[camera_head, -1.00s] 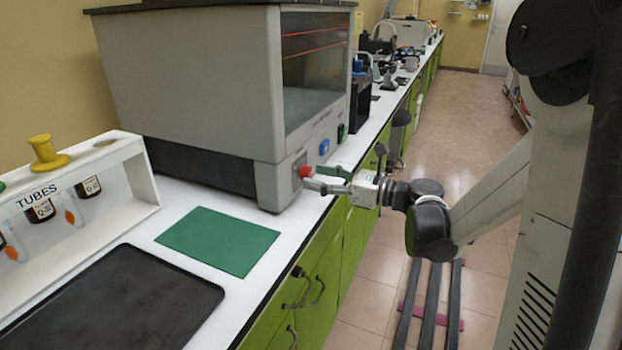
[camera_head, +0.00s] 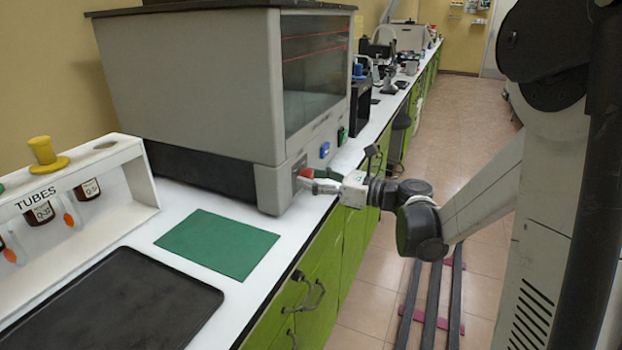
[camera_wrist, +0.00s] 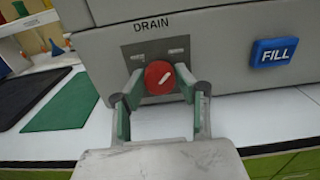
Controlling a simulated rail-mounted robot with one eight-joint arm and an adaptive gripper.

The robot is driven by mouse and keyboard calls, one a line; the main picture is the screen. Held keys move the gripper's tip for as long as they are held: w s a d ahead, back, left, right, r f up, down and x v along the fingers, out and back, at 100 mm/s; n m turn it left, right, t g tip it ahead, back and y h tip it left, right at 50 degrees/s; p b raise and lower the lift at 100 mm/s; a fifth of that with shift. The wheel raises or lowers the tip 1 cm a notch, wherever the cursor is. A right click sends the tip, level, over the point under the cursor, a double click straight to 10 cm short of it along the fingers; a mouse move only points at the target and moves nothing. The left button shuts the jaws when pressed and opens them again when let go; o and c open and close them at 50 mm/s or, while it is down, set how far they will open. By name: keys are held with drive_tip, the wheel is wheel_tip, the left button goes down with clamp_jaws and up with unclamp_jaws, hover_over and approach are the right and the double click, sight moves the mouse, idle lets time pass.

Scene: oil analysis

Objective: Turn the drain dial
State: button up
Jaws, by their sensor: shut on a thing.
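The drain dial (camera_wrist: 159,77) is a round red knob with a white mark, on a dark panel labelled DRAIN on the grey machine (camera_wrist: 220,50). In the wrist view its white mark is slanted, rising to the right. My gripper (camera_wrist: 158,92) has its green-padded fingers on either side of the dial, shut on it. In the head view my gripper (camera_head: 312,182) reaches the lower front corner of the machine (camera_head: 200,80), and the red dial (camera_head: 306,173) shows at its fingertips, partly hidden.
A blue FILL button (camera_wrist: 274,52) is right of the dial. A green mat (camera_head: 218,243), a black tray (camera_head: 115,305) and a white tube rack (camera_head: 140,172) are on the counter left of the gripper. The floor aisle (camera_head: 470,130) beyond my arm is clear.

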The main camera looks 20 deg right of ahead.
drive_tip(key=n, duration=1.3)
drive_tip(key=shift+n+b, duration=0.3)
drive_tip(key=shift+n, duration=2.1)
drive_tip(key=o, duration=1.1)
drive_tip(key=shift+r, duration=0.1)
drive_tip(key=shift+d, duration=0.15)
